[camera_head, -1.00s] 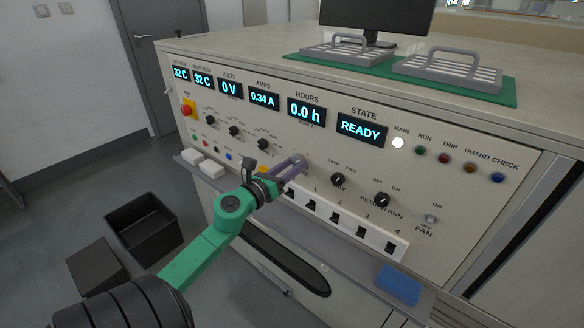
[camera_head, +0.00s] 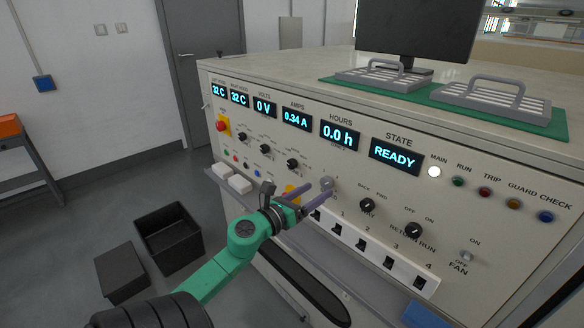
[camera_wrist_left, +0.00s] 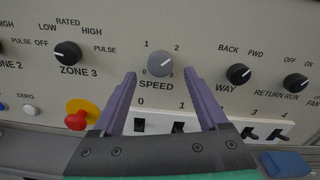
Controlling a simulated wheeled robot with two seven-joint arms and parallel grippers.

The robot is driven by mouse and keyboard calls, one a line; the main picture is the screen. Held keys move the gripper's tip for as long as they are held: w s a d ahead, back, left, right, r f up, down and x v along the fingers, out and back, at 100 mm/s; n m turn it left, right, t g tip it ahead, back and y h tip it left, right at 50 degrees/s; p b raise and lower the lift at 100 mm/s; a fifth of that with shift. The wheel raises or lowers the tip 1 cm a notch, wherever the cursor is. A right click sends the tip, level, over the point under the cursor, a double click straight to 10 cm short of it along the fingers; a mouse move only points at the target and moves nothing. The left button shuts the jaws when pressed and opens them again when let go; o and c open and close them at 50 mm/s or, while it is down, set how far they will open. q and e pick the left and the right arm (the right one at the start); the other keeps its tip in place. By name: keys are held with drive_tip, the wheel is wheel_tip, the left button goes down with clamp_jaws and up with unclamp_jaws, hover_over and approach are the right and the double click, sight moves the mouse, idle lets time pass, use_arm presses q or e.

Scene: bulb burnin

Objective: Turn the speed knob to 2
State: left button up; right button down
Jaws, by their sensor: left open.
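The speed knob (camera_head: 327,184) is a round grey knob on the sloped front panel. In the left wrist view the speed knob (camera_wrist_left: 159,65) sits above the word SPEED, with marks 0, 1, 2 and 3 around it. Its light pointer line seems to slant up to the right, toward the 2, but is small. My left gripper (camera_head: 320,190) is open, its purple fingers reaching toward the knob. In the left wrist view the left gripper (camera_wrist_left: 159,76) has one finger on each side below the knob; contact is not visible. My right gripper is not in view.
The black way knob (camera_wrist_left: 238,74) is right of the speed knob, and the zone 3 knob (camera_wrist_left: 67,53) is left. A red button on yellow (camera_wrist_left: 77,117) and a switch strip (camera_wrist_left: 210,127) lie below. A blue block (camera_wrist_left: 284,163) rests on the ledge.

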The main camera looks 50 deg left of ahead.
use_arm(q)
drive_tip(key=s+b, duration=0.2)
drive_tip(key=s, duration=0.9)
drive_tip(key=shift+s+d+b, duration=0.15)
drive_tip(key=shift+s+b, duration=0.15)
drive_tip(key=shift+b, duration=0.1)
